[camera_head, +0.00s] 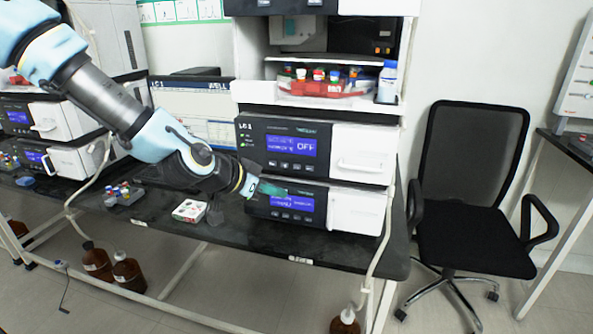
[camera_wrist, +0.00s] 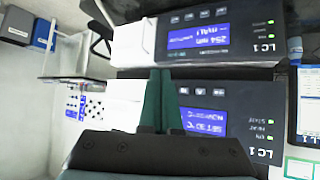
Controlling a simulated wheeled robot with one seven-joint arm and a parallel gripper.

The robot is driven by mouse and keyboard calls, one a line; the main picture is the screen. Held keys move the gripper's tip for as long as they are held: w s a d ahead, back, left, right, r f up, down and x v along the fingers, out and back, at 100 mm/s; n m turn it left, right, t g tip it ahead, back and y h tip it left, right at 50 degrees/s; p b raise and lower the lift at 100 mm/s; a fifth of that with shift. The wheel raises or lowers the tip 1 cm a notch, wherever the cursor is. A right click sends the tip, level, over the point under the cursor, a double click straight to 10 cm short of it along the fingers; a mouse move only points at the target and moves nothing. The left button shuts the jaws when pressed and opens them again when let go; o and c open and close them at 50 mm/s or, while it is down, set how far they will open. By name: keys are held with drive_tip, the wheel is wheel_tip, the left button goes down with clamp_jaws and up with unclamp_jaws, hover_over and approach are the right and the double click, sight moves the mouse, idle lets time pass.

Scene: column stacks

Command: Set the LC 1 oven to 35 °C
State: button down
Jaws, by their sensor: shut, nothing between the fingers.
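The LC 1 oven (camera_head: 258,139) is the upper of two stacked units at the bench's right end. Its blue display (camera_head: 290,147) has small set and now lines and a large OFF. In the upside-down wrist view the oven display (camera_wrist: 205,121) seems to read SET 30 °C. A row of small buttons (camera_head: 291,166) runs below the display; some oven buttons also show in the wrist view (camera_wrist: 200,91). My gripper (camera_head: 284,191) is shut and empty, its green fingers in front of the lower unit's top edge. In the wrist view the fingers (camera_wrist: 163,72) hide part of the oven front; contact cannot be told.
The lower unit (camera_head: 290,203) has its own blue display and a 254 nm line in the wrist view. A red bottle tray (camera_head: 318,88) sits above the oven. A monitor (camera_head: 195,103) stands left. A white box (camera_head: 189,211) lies on the bench. A chair (camera_head: 470,190) stands right.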

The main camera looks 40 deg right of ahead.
drive_tip(key=shift+s+d+r, duration=0.2)
drive_tip(key=shift+d+r, duration=0.05)
drive_tip(key=shift+d, duration=0.1)
approach(303, 172)
drive_tip(key=shift+s+d+f+b, duration=0.15)
drive_tip(key=shift+d+f+b, duration=0.05)
drive_tip(key=shift+d+f, duration=0.55)
drive_tip(key=shift+s+d+f+b, duration=0.2)
drive_tip(key=shift+d+f, duration=0.4)
drive_tip(key=shift+f, duration=0.25)
idle(1.1)
drive_tip(key=shift+w+d, duration=0.25)
drive_tip(key=shift+d, duration=0.1)
drive_tip(key=shift+w+d, duration=0.25)
drive_tip(key=shift+d, duration=0.1)
idle(0.6)
drive_tip(key=shift+s+a, duration=0.1)
idle(0.4)
drive_tip(key=shift+s+a, duration=0.35)
drive_tip(key=shift+a, duration=0.25)
